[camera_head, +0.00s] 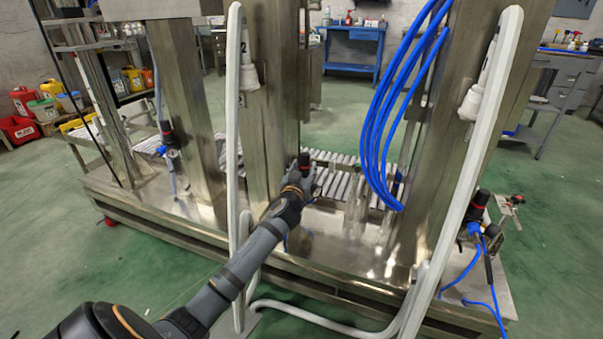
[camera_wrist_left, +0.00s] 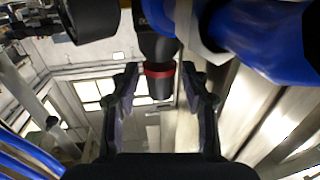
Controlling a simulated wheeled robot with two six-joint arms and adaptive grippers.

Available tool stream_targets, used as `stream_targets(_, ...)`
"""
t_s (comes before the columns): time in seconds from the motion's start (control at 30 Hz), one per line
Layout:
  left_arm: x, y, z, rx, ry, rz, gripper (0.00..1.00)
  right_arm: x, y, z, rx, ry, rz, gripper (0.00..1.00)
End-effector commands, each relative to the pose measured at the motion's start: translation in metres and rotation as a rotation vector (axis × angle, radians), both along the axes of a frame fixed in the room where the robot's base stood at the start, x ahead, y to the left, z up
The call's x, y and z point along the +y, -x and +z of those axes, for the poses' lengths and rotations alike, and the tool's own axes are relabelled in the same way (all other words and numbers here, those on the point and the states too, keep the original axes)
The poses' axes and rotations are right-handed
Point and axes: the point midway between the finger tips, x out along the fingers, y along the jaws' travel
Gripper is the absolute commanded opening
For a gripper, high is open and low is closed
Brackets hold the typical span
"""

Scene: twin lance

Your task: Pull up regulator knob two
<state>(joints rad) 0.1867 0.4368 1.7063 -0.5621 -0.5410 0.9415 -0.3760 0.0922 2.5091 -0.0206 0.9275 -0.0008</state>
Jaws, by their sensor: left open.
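The middle regulator knob (camera_head: 304,160), black with a red ring, stands by the middle steel post. The number 2 shows on that post above it. My left gripper (camera_head: 297,182) is at this knob, its arm reaching up from the bottom left, and it partly hides the regulator. In the left wrist view the knob (camera_wrist_left: 160,86) and its red ring appear between the two open fingers of the gripper (camera_wrist_left: 161,84). A gap shows between the knob and each finger. My right gripper is not in view.
Other regulators stand at the left post (camera_head: 167,132) and the right post (camera_head: 479,204). A white pipe (camera_head: 233,150) rises left of my gripper. Blue hoses (camera_head: 382,110) hang to the right. A thick blue tube (camera_wrist_left: 250,35) is close in the wrist view.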

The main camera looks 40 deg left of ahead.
Motion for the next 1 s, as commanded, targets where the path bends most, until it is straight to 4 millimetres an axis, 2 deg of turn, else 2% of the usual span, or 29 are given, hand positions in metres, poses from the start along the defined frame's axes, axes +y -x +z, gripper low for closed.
stream_targets(0.3, -0.027, 0.065, -0.001, 0.003, -0.003, -0.003, 0.46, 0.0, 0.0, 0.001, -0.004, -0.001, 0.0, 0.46)
stream_targets(0.5, -0.041, 0.098, 0.0, 0.001, -0.003, -0.002, 0.46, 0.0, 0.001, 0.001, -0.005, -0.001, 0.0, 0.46)
stream_targets(0.67, -0.044, 0.107, 0.0, -0.001, 0.0, -0.001, 0.46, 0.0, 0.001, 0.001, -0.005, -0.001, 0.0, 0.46)
stream_targets(1.0, -0.044, 0.107, 0.0, -0.001, 0.0, -0.001, 0.46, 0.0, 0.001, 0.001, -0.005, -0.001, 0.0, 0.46)
